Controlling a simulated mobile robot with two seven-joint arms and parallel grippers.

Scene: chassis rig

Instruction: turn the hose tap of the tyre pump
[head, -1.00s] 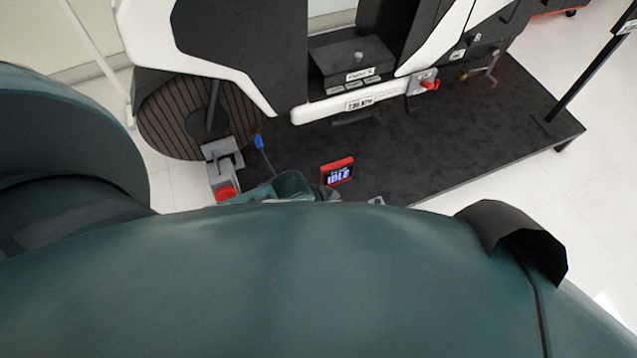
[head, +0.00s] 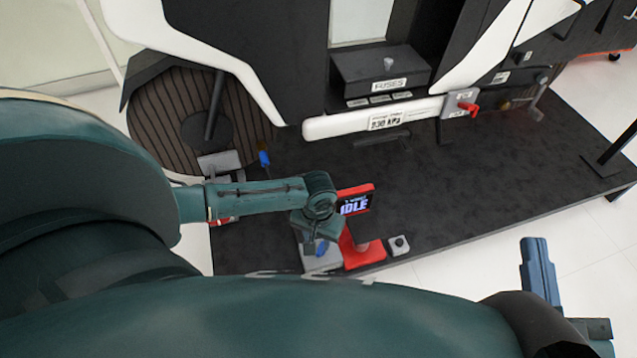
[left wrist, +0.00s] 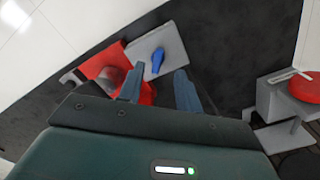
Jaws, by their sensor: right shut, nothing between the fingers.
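The red tyre pump (head: 364,257) stands on the dark platform, its screen (head: 354,205) reading IDLE. A grey block (head: 318,263) beside it carries a small blue lever (head: 322,247), which looks like the hose tap. In the left wrist view the blue lever (left wrist: 157,60) lies on the grey block (left wrist: 172,42), next to the red pump (left wrist: 103,62). My left gripper (head: 316,240) is above the block, partly hiding it in the head view. Its fingers (left wrist: 160,88) are apart and empty, with the lever ahead of the gap. My right gripper (head: 538,268) is shut and empty at the right, away from the pump.
A grey stand (left wrist: 272,102) with a red knob (left wrist: 305,86) is to the right in the left wrist view. The white and black chassis (head: 375,122) with a FUSES box (head: 380,75) and a red lever (head: 468,107) stands behind.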

